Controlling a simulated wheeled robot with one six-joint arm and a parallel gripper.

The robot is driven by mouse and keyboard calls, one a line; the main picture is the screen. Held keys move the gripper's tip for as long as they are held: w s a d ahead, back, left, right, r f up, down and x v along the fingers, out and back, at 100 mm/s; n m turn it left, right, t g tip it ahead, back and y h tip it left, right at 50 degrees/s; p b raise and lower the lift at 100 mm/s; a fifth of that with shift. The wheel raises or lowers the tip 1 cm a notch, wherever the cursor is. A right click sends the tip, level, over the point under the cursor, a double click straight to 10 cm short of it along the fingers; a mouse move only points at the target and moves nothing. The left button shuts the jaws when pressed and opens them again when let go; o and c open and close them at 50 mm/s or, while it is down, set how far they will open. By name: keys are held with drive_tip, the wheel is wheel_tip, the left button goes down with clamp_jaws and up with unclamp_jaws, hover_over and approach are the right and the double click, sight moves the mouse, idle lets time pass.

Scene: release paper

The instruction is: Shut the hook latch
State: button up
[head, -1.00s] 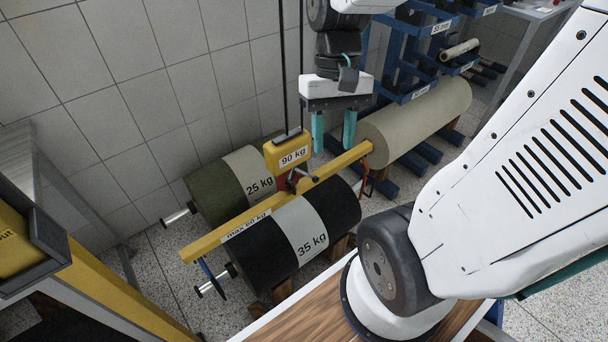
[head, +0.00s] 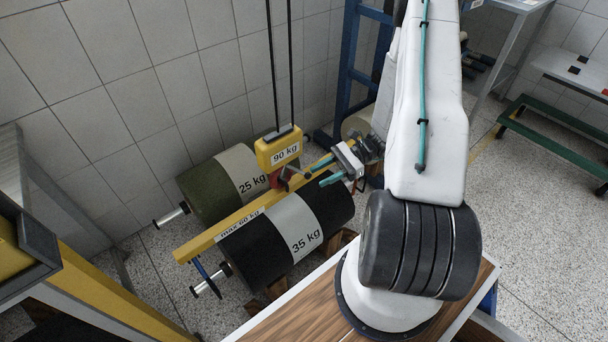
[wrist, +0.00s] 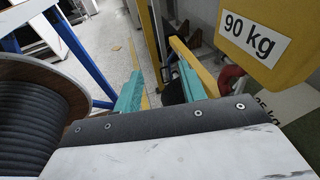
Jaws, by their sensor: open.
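The yellow hoist block (head: 279,150), marked 90 kg, hangs on two dark lines. Below it a red hook (head: 279,178) with a small dark lever meets the yellow beam (head: 226,228). I cannot tell how the hook's latch stands. My gripper (head: 315,177) is just right of the hook, close to the beam, with its teal fingers pointing left. In the wrist view its two fingers (wrist: 160,72) are apart with nothing held between them. There the hoist block (wrist: 262,35) fills the upper right, with a red curved part (wrist: 230,77) below it, right of the fingers.
A black 35 kg roll (head: 287,230) and a green 25 kg roll (head: 217,186) lie under the beam on either side. A blue rack (head: 350,55) stands behind. A dark wound drum (wrist: 38,115) is at left in the wrist view. A yellow frame (head: 125,285) is at front left.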

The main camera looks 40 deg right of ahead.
sight(304, 173)
drive_tip(key=w+d+f+m+t, duration=0.2)
drive_tip(key=d+f+m+t, duration=0.1)
drive_tip(key=f+m+t, duration=0.5)
drive_tip(key=w+f, duration=0.1)
drive_tip(key=w, duration=0.1)
drive_tip(key=w+a+t+h, duration=0.1)
drive_tip(key=w, duration=0.2)
drive_tip(key=w+f+h, duration=0.1)
drive_tip(key=w, duration=0.2)
drive_tip(key=shift+w+a+f+t, duration=0.1)
drive_tip(key=shift+a+f+t, duration=0.15)
drive_tip(key=shift+f+t, duration=0.1)
drive_tip(key=shift+w+a, duration=0.25)
clamp_jaws()
